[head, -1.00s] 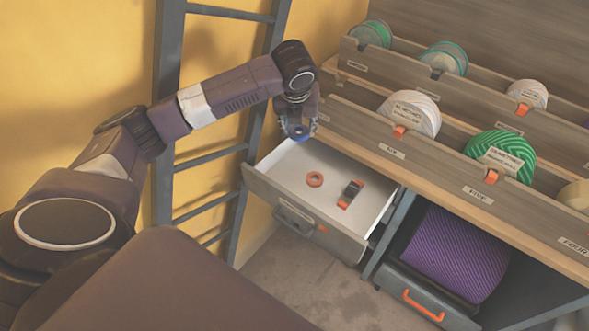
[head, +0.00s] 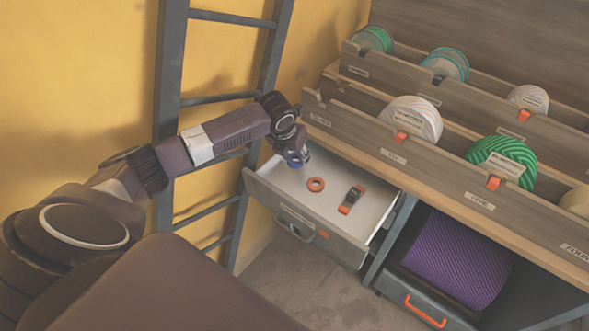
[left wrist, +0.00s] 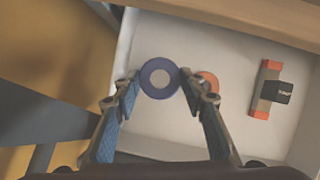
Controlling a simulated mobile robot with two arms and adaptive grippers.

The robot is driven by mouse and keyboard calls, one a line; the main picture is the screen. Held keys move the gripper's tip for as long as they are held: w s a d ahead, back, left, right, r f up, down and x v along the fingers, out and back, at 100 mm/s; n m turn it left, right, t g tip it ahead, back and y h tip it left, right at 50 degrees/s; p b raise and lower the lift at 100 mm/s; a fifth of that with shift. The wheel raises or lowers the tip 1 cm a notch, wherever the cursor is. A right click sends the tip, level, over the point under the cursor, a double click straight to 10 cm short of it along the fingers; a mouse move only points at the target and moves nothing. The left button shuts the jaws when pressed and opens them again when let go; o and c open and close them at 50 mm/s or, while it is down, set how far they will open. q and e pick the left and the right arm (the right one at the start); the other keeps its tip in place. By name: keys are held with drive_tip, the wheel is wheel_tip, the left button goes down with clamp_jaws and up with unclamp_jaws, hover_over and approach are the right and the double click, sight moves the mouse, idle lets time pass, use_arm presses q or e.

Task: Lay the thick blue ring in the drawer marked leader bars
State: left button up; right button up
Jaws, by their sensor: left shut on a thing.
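The thick blue ring (left wrist: 146,78) is between the fingertips of my left gripper (left wrist: 160,80), which is shut on it. In the head view my left gripper (head: 296,160) is low over the back left of an open drawer (head: 283,206), with the blue ring (head: 295,163) under the wrist. The drawer has a white inside and a grey front; its label is too small to read. The ring appears to be above the drawer floor; I cannot tell the exact gap. My right gripper is not in view.
An orange ring (head: 316,184) and a black and orange tool (head: 350,200) lie in the drawer. The shelf edge (head: 365,166) overhangs its back. A purple roll (head: 455,255) stands to the right, and a ladder (head: 168,100) behind left. The drawer's front left floor is bare.

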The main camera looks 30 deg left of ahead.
sight(293, 166)
use_arm(q)
drive_tip(key=shift+f, duration=3.05)
drive_tip(key=o, duration=1)
drive_tip(key=shift+o, duration=0.2)
drive_tip(key=v, duration=1.2)
drive_tip(key=shift+p, duration=0.35)
